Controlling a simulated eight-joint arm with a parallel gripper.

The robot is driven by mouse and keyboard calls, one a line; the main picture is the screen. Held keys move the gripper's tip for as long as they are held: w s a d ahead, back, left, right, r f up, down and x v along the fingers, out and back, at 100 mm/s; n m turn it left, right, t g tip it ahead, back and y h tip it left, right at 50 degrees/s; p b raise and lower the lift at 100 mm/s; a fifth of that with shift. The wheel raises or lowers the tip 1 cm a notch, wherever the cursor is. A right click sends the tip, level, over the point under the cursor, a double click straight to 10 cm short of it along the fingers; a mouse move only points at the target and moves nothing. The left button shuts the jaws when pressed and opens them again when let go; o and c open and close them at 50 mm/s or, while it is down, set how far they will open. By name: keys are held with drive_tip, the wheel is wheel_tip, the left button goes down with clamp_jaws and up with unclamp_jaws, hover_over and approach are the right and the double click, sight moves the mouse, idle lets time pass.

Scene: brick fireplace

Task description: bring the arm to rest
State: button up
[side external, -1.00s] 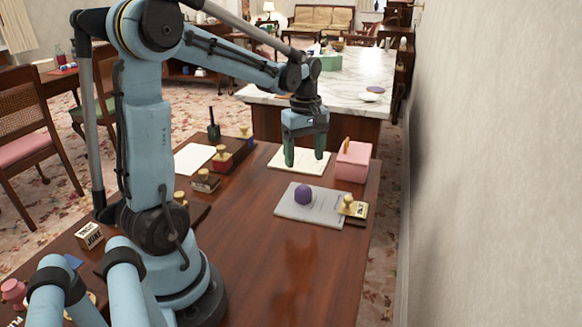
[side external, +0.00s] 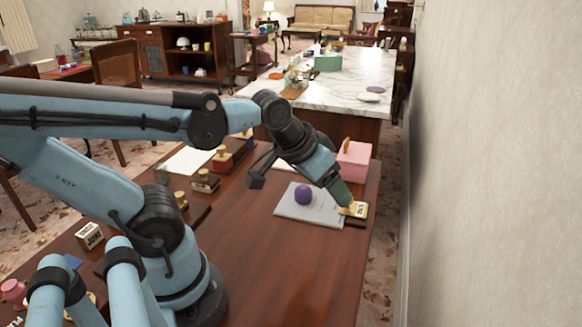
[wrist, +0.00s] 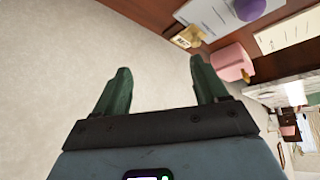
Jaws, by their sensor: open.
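My gripper (side external: 343,198) reaches down and to the right over the far right part of the desk (side external: 290,255). In the side view its green fingers overlap the stamp with a gold knob (side external: 359,210). In the wrist view the gripper (wrist: 160,75) is open with its two green fingers spread, and only plain wall shows between them. The stamp (wrist: 183,40) lies beyond the fingertips there, apart from them. My arm is stretched low across the desk, tilted at the wrist.
A purple ball-like object (side external: 303,194) sits on a grey sheet (side external: 290,208). A pink box (side external: 354,161) stands behind the gripper. Several stamps, such as one with a gold knob (side external: 205,182), stand left. The wall (side external: 490,180) is close on the right. The desk's front middle is clear.

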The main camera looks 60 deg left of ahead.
drive_tip(key=shift+s+d+f+m+t, duration=0.2)
drive_tip(key=shift+d+m+t, duration=0.1)
drive_tip(key=shift+d+m, duration=0.3)
drive_tip(key=shift+a, duration=0.1)
idle(0.9)
